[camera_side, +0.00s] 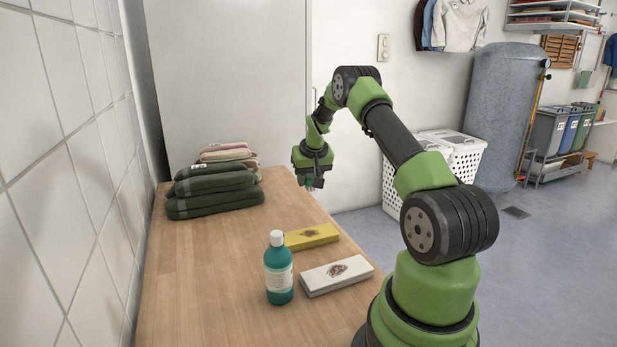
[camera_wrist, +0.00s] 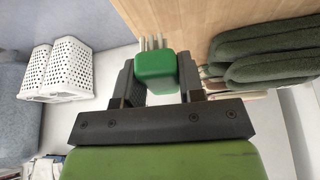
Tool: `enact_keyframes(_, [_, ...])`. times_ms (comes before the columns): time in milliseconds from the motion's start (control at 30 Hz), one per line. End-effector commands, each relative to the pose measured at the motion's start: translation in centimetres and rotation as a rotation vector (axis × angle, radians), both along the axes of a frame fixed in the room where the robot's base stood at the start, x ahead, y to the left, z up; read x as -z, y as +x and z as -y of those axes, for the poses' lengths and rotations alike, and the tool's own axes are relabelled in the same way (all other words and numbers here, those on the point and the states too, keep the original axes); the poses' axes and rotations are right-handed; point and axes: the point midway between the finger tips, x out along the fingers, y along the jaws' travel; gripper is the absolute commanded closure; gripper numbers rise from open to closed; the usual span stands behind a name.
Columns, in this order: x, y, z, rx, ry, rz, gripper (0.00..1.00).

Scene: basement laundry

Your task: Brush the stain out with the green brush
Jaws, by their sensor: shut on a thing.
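My gripper (camera_side: 312,178) is shut on the green brush (camera_wrist: 156,66), above the table's far right edge in the side view. In the wrist view the brush's green block sits between the two dark fingers, with pale bristles pointing away from my gripper. In the side view the brush is mostly hidden by the fingers. No stain can be made out in either view. Folded dark green cloths (camera_side: 213,192) lie stacked at the table's far left, apart from my gripper; they also show at the right of the wrist view (camera_wrist: 270,66).
On the wooden table (camera_side: 200,290) stand a teal bottle (camera_side: 278,275), a yellow box (camera_side: 312,236) and a white box (camera_side: 337,275), near the right edge. A tiled wall (camera_side: 60,150) borders the left. White laundry baskets (camera_side: 460,155) stand on the floor beyond. The table's middle is clear.

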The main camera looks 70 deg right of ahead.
Motion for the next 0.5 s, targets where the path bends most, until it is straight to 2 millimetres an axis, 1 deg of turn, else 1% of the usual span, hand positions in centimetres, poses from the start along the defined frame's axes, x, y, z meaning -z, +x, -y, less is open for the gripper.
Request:
enact_keyframes(267, [0.5, -1.6, -1.6, 0.284, -0.001, -0.004, 0.83])
enact_keyframes(500, [0.8, -3.4, -3.4, 0.622, -0.003, -0.004, 0.83])
